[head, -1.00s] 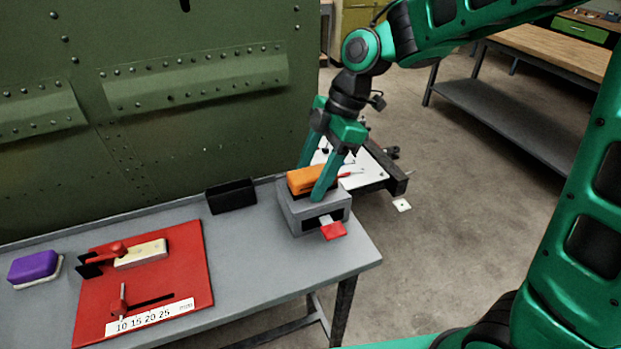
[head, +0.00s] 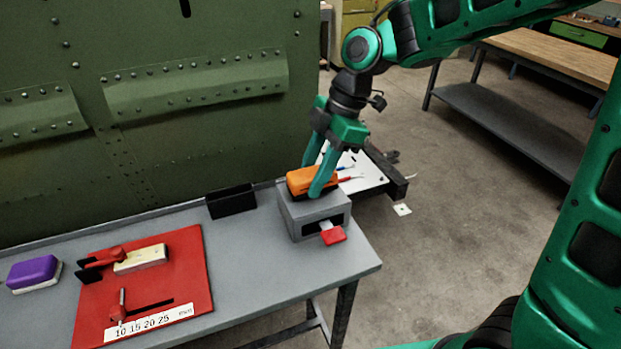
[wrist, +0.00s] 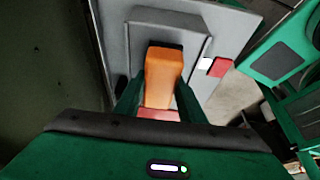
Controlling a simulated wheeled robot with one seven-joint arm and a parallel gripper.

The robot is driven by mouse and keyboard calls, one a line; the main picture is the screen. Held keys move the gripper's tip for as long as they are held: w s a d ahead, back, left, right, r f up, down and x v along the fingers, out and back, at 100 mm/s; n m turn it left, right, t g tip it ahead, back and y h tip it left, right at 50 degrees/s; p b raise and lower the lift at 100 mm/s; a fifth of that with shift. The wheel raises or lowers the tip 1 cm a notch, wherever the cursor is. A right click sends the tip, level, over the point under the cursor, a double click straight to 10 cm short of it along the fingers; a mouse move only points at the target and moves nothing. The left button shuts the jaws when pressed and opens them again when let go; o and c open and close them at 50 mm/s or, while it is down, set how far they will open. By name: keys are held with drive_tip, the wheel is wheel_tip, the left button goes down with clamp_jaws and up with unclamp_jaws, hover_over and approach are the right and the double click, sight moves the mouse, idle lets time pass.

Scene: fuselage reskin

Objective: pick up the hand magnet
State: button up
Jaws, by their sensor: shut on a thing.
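The hand magnet appears to be the orange block (head: 300,181) with a dark base, on top of a grey box (head: 302,222) at the right end of the bench. In the wrist view the orange block (wrist: 164,72) lies between my two green fingers. My gripper (head: 313,180) points down and is shut on the orange block, one finger on each side. The block still seems to rest on the box; its underside is mostly hidden. The far finger's tip is hidden behind the block in the head view.
A red-ended piece (head: 333,235) sticks out of the box's front opening. A black holder (head: 231,200) stands left of it. A red board (head: 190,270) and a purple block (head: 33,272) lie further left. The green riveted panel (head: 200,130) rises behind the bench.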

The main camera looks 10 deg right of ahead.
sight(308, 173)
wheel_tip(308, 173, up, 3)
drive_tip(key=shift+w+r, duration=0.1)
drive_tip(key=shift+r, duration=0.1)
drive_tip(key=s+a+r, duration=0.6)
drive_tip(key=s+a, duration=0.1)
drive_tip(key=s, duration=0.2)
drive_tip(key=shift+s+r, duration=0.2)
drive_tip(key=shift+r, duration=0.1)
